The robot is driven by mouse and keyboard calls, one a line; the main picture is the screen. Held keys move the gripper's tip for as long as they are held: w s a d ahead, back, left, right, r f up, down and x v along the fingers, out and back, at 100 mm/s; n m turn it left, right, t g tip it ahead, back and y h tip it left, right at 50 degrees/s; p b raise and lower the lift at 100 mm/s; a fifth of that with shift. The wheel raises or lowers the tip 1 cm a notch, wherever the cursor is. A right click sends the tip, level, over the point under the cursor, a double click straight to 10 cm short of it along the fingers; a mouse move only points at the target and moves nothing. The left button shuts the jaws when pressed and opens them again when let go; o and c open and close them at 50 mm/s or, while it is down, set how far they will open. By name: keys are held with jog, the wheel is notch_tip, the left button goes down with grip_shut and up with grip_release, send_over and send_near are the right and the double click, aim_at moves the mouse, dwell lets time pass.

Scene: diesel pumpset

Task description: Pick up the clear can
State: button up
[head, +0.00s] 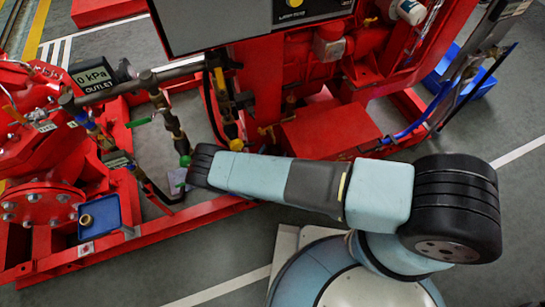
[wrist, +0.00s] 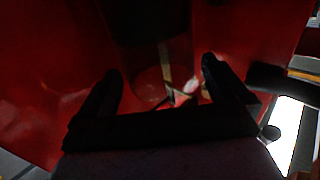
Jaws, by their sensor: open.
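In the wrist view my gripper (wrist: 160,68) is open, its two dark fingers apart. Between and beyond the fingers is a dim, rounded outline with a pale upright strip. It may be the clear can, but the picture is too dark to be sure. I cannot tell whether the fingers touch it. In the head view my arm reaches left to the red base frame, and my gripper is hidden beneath the arm's far end. No clear can can be made out for certain there.
Red pump frame (head: 190,219) and pipework surround the arm's end. A small blue tray (head: 112,214) holding a brass-coloured part sits at left. A blue bin (head: 468,75) is at upper right. Grey floor is open at front.

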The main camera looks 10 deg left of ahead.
jog(key=shift+c, duration=0.5)
jog(key=c, duration=1.7)
jog(key=shift+r, duration=0.1)
